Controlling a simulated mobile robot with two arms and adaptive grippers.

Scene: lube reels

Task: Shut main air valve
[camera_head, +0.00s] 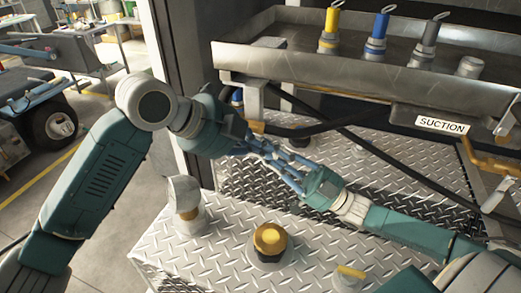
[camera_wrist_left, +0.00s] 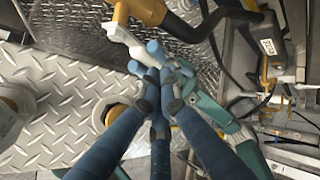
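My left gripper (camera_head: 268,155) reaches in from the left above the diamond-plate deck, below the steel tray. Its blue fingers also show in the left wrist view (camera_wrist_left: 158,85), where they run close together toward their tips. My right gripper (camera_head: 292,172) comes from the lower right, and its fingers overlap the left ones in the picture. I cannot tell whether they touch, or whether either gripper is open. A yellow fitting (camera_head: 252,127) with a black hose is under the tray's left end. The left wrist view shows a yellow fitting (camera_wrist_left: 150,10) with a pale lever-like part (camera_wrist_left: 124,38) just beyond the fingertips. No part is labelled main air valve.
A steel tray (camera_head: 360,75) with several colour-capped fittings spans the back. A SUCTION label (camera_head: 442,125) and an orange handle (camera_head: 490,160) are at the right. A brass cap (camera_head: 270,238) and a grey fitting (camera_head: 185,205) rise from the deck. Black hoses cross behind the grippers.

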